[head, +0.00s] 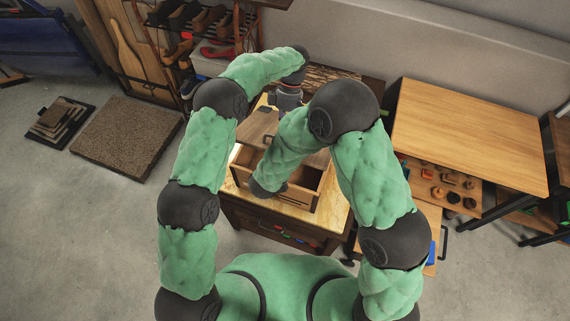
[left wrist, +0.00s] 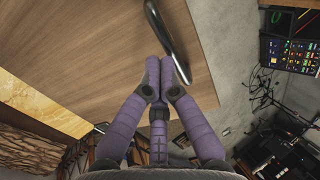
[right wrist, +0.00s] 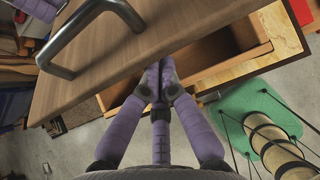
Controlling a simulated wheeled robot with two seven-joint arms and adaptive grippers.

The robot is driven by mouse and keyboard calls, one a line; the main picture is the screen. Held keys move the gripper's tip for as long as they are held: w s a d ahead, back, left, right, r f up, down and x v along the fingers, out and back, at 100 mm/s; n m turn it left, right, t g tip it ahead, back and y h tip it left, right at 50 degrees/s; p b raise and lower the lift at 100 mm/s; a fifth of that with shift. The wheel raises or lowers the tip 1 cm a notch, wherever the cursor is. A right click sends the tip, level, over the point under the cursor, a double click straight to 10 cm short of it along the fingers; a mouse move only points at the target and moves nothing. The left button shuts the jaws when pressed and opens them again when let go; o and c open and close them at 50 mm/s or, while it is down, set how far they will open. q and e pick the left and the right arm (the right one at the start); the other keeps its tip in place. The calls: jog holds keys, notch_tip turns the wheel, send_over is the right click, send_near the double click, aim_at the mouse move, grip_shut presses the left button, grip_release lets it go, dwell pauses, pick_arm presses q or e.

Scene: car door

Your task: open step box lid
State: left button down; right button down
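The wooden step box (head: 312,202) stands on the table in the head view, partly hidden by my right arm. Its brown lid panel (head: 258,127) shows behind an open, hollow front part. The lid fills much of the right wrist view (right wrist: 190,30), with a metal handle (right wrist: 68,54) on it. In the left wrist view, a wood panel (left wrist: 90,55) carries a dark handle (left wrist: 166,35). My left gripper (left wrist: 164,72) is shut beside that handle's near end. My right gripper (right wrist: 158,72) is shut at the lid's near edge, over the hollow part. Its fingertips are hidden in the head view.
A light wooden table (head: 470,130) stands at the right, with small items on a board below. A shoe rack (head: 205,30) stands behind to the left. A brown mat (head: 127,137) lies on the floor at the left. The floor at the front left is clear.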

jog(key=shift+w+r, duration=0.1)
jog(key=shift+r, duration=0.05)
pick_arm(q)
jog(key=shift+s+f, duration=0.1)
jog(key=shift+f, duration=0.05)
pick_arm(e)
jog(key=shift+w+d+r, duration=0.1)
jog(key=shift+w+r, duration=0.4)
jog(key=shift+r, duration=0.4)
pick_arm(q)
jog(key=shift+f, duration=0.1)
jog(key=c, duration=1.1)
grip_release()
jog(key=shift+s+f, duration=0.1)
jog(key=shift+f, duration=0.05)
jog(key=shift+c, duration=0.2)
pick_arm(e)
jog(key=shift+w+r, duration=0.15)
pick_arm(q)
jog(key=shift+r, duration=0.25)
